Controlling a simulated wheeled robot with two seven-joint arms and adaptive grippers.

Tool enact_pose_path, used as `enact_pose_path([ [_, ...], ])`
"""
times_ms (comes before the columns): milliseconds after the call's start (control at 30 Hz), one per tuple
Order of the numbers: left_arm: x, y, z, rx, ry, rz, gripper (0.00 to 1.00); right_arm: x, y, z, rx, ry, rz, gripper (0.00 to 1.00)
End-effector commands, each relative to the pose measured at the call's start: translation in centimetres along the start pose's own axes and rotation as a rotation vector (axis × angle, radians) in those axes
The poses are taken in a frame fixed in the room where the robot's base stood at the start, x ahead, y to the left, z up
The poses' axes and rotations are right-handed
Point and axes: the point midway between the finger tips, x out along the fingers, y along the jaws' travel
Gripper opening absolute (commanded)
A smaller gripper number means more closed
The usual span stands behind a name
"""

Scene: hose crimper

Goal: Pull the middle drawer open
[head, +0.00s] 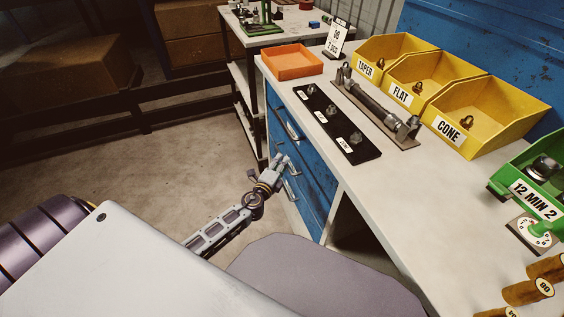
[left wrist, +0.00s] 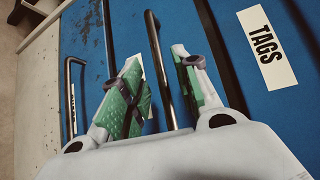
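The blue drawer unit (head: 308,172) stands under the white bench, and its drawers look shut. In the left wrist view, the middle drawer's metal bar handle (left wrist: 158,62) runs between the two fingers of my left gripper (left wrist: 158,75). The fingers are apart, one on each side of the bar, with a gap to it on both sides. In the head view my left gripper (head: 281,165) is at the drawer fronts and mostly hides the middle handle. The upper drawer carries a TAGS label (left wrist: 264,44). My right gripper is not in view.
The top handle (head: 291,130) and the lower handle (left wrist: 70,90) are close on either side. The bench top (head: 400,190) holds an orange tray (head: 292,75), a black labelled strip (head: 345,140) and yellow bins (head: 455,138). The floor (head: 175,170) before the drawers is clear.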

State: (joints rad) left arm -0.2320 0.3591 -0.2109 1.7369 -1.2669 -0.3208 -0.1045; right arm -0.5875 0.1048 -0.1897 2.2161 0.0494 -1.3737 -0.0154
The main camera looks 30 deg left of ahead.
Motion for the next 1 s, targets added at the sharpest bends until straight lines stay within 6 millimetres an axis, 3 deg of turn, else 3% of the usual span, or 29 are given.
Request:
enact_pose_path([
  [300,1.8,0.0,0.0,0.0,0.0,-0.001,0.32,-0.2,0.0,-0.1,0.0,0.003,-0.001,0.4],
  [700,2.0,0.0,0.0,0.0,0.0,0.0,0.32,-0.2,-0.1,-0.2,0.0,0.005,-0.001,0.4],
  [967,2.0,0.0,0.0,0.0,0.0,0.0,0.0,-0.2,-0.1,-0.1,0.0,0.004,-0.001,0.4],
  [1000,2.0,0.0,0.0,0.0,0.0,0.0,0.0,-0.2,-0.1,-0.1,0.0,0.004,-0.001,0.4],
])
